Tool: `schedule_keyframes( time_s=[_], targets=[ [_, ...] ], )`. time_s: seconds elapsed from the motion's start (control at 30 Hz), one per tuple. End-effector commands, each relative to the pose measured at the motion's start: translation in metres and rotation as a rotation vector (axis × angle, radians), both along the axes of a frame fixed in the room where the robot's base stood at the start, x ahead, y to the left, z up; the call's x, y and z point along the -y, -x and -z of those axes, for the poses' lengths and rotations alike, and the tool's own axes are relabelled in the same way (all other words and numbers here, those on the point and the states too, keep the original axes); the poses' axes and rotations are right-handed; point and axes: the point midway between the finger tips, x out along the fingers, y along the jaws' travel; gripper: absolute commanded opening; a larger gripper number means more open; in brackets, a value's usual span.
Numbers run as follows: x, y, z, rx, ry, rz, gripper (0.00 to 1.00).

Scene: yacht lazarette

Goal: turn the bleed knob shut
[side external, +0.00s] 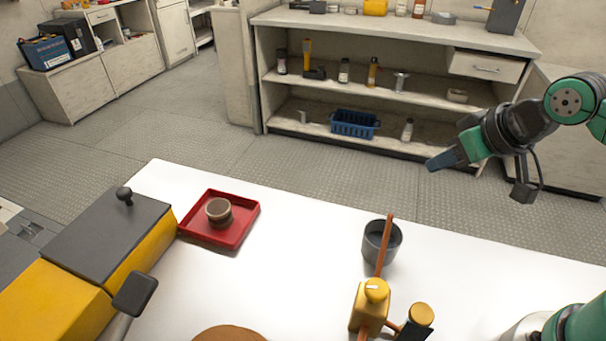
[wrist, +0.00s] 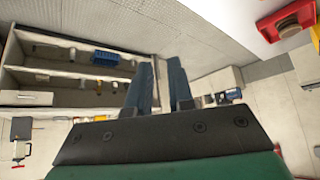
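A brass valve block (side external: 368,312) stands at the front of the white table in the side view, on a copper pipe (side external: 385,245). On its top is a round yellow knob (side external: 376,289) with a pale mark. A second yellow knob (side external: 421,313) sits to its right on a dark fitting (side external: 412,331). I cannot tell for certain which is the bleed knob. My gripper (side external: 432,165) is raised at the right, well away from both knobs, pointing left. In the wrist view its two fingers (wrist: 162,75) are apart with nothing between them.
A grey cup (side external: 391,257) stands by the pipe. A red tray (side external: 243,229) holds a small round pot (side external: 218,211). A yellow and grey box with a lever (side external: 134,294) stands at the left. A brown round thing (side external: 228,334) shows at the front edge. The table's right side is mostly clear.

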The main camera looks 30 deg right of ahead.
Motion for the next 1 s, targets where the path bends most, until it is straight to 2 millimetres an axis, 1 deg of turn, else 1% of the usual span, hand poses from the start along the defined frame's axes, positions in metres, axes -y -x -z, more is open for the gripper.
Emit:
schedule_keyframes(
  time_s=[0.03,0.13,0.17,0.27,0.3,0.4,0.5,0.6,0.7,0.8,0.87,1.0],
  targets=[
    [-0.003,0.000,0.000,-0.010,-0.021,0.012,0.34],
    [-0.017,0.003,0.002,-0.070,-0.136,0.099,0.63],
    [-0.024,0.005,0.003,-0.102,-0.189,0.143,0.67],
    [-0.051,0.015,0.006,-0.251,-0.380,0.332,0.67],
    [-0.063,0.020,0.007,-0.325,-0.451,0.422,0.67],
    [-0.090,0.036,0.007,-0.513,-0.580,0.654,0.67],
    [-0.112,0.051,0.005,-0.675,-0.639,0.864,0.67],
    [-0.126,0.063,0.003,-0.787,-0.650,1.026,0.67],
    [-0.133,0.070,0.002,-0.846,-0.644,1.123,0.67],
    [-0.137,0.073,0.004,-0.868,-0.641,1.160,0.67],
    [-0.139,0.073,0.008,-0.869,-0.641,1.163,0.67],
    [-0.144,0.075,0.022,-0.867,-0.642,1.161,0.67]
  ],
)
